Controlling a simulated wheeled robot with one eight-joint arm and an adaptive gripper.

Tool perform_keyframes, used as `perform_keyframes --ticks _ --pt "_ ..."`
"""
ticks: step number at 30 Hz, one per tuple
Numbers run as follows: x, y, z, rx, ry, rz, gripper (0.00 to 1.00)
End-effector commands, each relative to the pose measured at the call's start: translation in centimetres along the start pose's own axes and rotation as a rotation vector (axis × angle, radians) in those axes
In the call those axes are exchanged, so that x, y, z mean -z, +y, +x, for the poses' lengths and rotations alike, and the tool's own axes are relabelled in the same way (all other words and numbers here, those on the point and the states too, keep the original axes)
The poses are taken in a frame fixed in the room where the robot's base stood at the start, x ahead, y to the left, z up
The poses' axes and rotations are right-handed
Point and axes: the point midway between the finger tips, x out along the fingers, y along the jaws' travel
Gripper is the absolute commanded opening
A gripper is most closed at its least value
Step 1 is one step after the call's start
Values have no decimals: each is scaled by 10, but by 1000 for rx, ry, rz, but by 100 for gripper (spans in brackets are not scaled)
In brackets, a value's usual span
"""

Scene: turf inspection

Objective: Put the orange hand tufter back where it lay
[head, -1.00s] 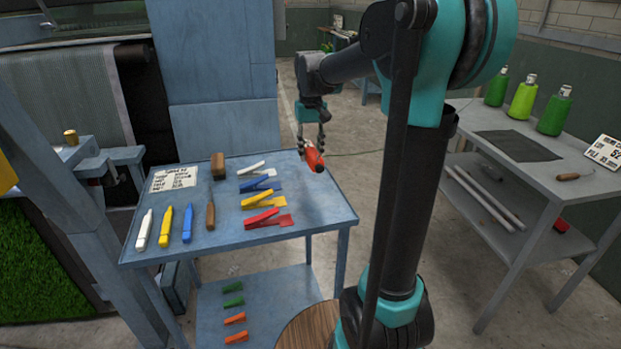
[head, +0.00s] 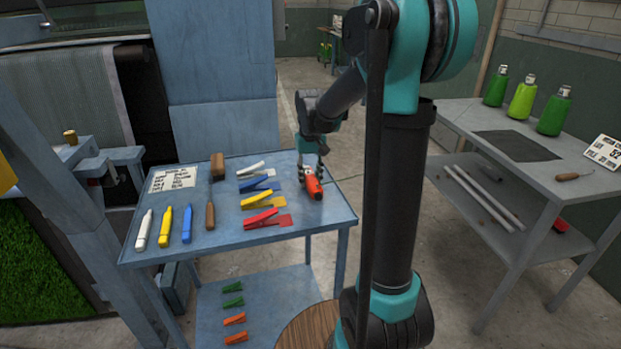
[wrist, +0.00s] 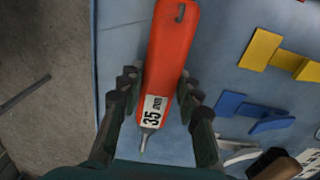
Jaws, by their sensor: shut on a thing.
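The orange hand tufter (head: 314,187) is held in my gripper (head: 310,174) over the right part of the blue cart's top (head: 325,215). In the wrist view the tufter (wrist: 174,45) lies between the fingers (wrist: 159,88), its thin metal tip pointing toward my palm. A white label on it reads 35 with small print. It is low over the surface; I cannot tell whether it touches. The fingers partly hide it in the head view.
White, blue, yellow and red clips (head: 262,217) lie just left of the tufter. A grey bench (head: 465,117) stands at right.

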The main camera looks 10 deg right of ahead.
Motion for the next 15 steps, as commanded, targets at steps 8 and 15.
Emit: perform_keyframes --ticks 8,15 --pt "0 0 2 0 0 0 54" --pt "0 0 2 0 0 0 55"
